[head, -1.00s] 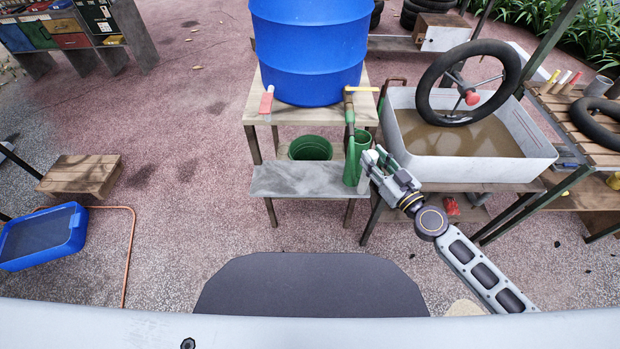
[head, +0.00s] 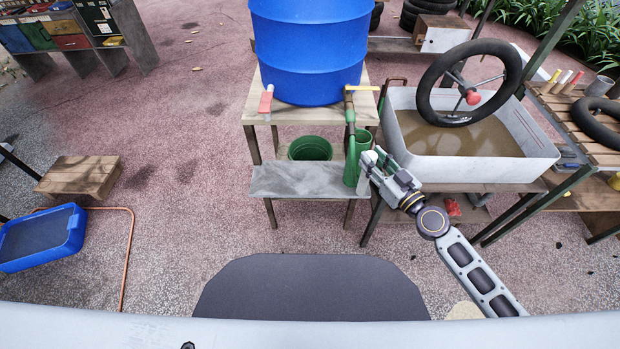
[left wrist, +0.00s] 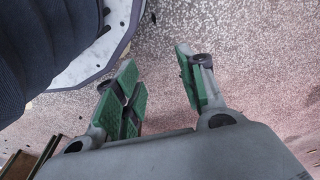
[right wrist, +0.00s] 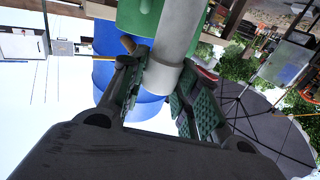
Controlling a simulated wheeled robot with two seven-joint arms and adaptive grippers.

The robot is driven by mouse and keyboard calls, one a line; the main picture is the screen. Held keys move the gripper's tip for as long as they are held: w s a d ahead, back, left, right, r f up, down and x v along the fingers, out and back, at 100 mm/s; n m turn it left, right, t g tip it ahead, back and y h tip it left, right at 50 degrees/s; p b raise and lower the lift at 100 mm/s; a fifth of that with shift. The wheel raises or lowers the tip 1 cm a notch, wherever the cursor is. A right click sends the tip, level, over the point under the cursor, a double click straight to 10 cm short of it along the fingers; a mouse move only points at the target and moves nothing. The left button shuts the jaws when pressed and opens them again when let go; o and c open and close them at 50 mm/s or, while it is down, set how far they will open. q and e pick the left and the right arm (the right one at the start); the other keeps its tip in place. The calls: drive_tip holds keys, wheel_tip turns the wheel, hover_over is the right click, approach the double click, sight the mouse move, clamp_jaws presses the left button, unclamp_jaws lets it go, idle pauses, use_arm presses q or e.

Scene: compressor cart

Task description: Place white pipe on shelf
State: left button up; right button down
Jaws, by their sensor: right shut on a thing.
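My right gripper (head: 374,168) is shut on the white pipe (head: 364,185), just right of the grey bench and in front of a green cylinder. In the right wrist view, the pipe (right wrist: 180,35) is a pale tube between the two green-padded fingers (right wrist: 155,88). In the head view the gripper hides most of it. My left gripper (left wrist: 163,85) shows only in the left wrist view, with its fingers apart and nothing between them. A slatted wooden shelf (head: 590,135) stands at the far right, with several short pipes and a tyre on it.
A blue barrel (head: 310,50) stands on a wooden stand behind the grey bench (head: 305,180). The green cylinder (head: 351,172) is close to my right gripper. A white water tub (head: 480,170) with a wheel lies between that gripper and the shelf. The floor at left is mostly clear.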

sight(364, 174)
use_arm(q)
drive_tip(key=shift+w, duration=0.1)
use_arm(e)
drive_tip(key=shift+f, duration=0.1)
drive_tip(key=b, duration=0.1)
drive_tip(key=f+y+b, duration=0.1)
drive_tip(key=shift+s+a+f+n+g+b, duration=0.1)
drive_tip(key=shift+a+f+n+g+b, duration=0.05)
drive_tip(key=shift+a+n+g+b, duration=0.2)
drive_tip(key=shift+s+a+f+n+g+y+b, duration=0.1)
drive_tip(key=shift+a+f+n+g+y+b, duration=0.15)
drive_tip(key=shift+b, duration=0.3)
drive_tip(key=shift+f+n+y+b, duration=0.15)
drive_tip(key=shift+f+b, duration=0.15)
drive_tip(key=shift+b, duration=0.2)
use_arm(q)
drive_tip(key=w+d+r+b, duration=0.1)
drive_tip(key=w+r+b, duration=0.2)
drive_tip(key=r, duration=0.3)
drive_tip(key=shift+d+r+b, duration=0.2)
drive_tip(key=shift+r+b, duration=0.1)
drive_tip(key=shift+b, duration=0.25)
use_arm(e)
drive_tip(key=shift+s+a+f+n+g+y, duration=0.25)
drive_tip(key=shift+f+n+g+y, duration=0.15)
drive_tip(key=shift+f+y, duration=0.1)
drive_tip(key=shift+s+a+f+n+g+y, duration=0.2)
drive_tip(key=shift+f+n+g+y, duration=0.2)
drive_tip(key=shift+f+y, duration=0.1)
